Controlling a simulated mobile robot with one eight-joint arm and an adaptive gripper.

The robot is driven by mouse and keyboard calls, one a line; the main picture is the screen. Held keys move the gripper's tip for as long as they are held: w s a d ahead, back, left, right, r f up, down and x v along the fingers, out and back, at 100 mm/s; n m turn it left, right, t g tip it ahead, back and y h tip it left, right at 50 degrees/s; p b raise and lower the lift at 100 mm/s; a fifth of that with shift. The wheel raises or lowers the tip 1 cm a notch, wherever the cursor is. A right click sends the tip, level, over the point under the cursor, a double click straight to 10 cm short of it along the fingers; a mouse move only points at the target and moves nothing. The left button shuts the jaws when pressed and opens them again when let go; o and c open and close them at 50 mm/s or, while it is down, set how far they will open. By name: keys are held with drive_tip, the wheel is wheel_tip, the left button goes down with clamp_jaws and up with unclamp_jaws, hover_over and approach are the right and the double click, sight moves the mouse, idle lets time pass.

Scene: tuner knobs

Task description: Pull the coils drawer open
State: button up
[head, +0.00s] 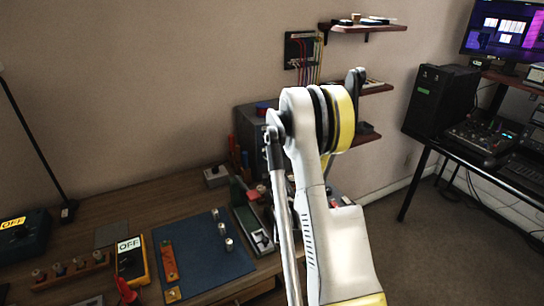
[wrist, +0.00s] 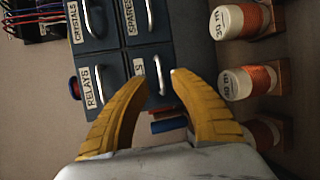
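In the wrist view, a blue-grey drawer cabinet (wrist: 112,50) shows turned on its side, with labels reading CRYSTALS, SPARES and RELAYS. The fourth drawer (wrist: 143,66) has a label of which only a final S shows; my left finger hides the rest. Its silver handle (wrist: 159,74) stands between my fingertips. My gripper (wrist: 161,78) has two yellow fingers, apart and not closed on the handle. Whether a finger touches the handle, I cannot tell. That drawer looks shut. In the head view, the dark cabinet (head: 249,122) is largely behind my arm, and my gripper is hidden.
White and orange coils (wrist: 241,83) stand on wooden shelves right of the cabinet in the wrist view. In the head view, the workbench (head: 95,212) holds a blue mat (head: 200,262), OFF-marked boxes and small parts. Wall shelves (head: 365,28) are near my arm.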

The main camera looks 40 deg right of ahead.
drive_tip(key=shift+b+x, duration=0.35)
drive_tip(key=shift+x, duration=1.45)
clamp_jaws()
